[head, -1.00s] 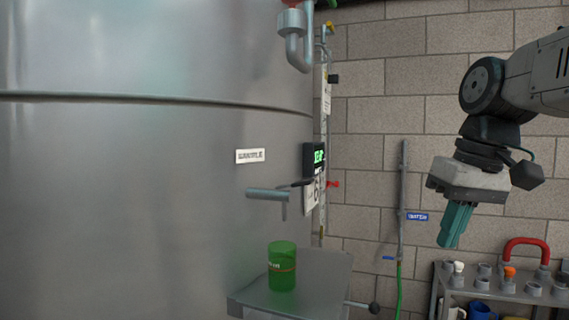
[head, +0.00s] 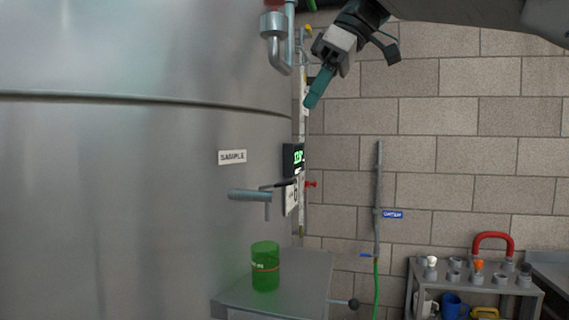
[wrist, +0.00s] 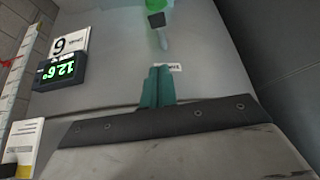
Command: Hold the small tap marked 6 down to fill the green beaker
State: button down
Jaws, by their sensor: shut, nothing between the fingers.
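The green beaker (head: 265,268) stands upright on a grey shelf (head: 285,283) at the steel tank's side, under the small tap (head: 250,196). The tap sticks out of the tank below a "SAMPLE" label, with a spout pointing down and a dark lever. A sign with a 6 (head: 292,196) is beside it. In the wrist view, the sign (wrist: 70,43) is at upper left and the beaker (wrist: 153,4) is partly cut off at the top edge, beyond the tap. My gripper (head: 313,101) is shut and empty, above and right of the tap, apart from it. Its teal fingers (wrist: 158,73) show together.
A lit display (head: 294,158) is mounted above the sign. A larger pipe (head: 278,45) hangs from the tank above. A red handle (head: 494,240) and several fittings sit on a rack at right. Open space lies before the brick wall.

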send_over(281, 182)
jog(key=d, duration=0.1)
notch_tip(281, 182, down, 9)
jog(key=shift+w+d+r, duration=0.1)
jog(key=shift+r, duration=0.05)
jog(key=shift+d+f, duration=0.15)
jog(key=shift+f, duration=0.45)
jog(key=shift+d+f, duration=0.15)
jog(key=shift+f, duration=0.45)
jog(key=shift+d+f, duration=0.15)
jog(key=shift+f, duration=0.55)
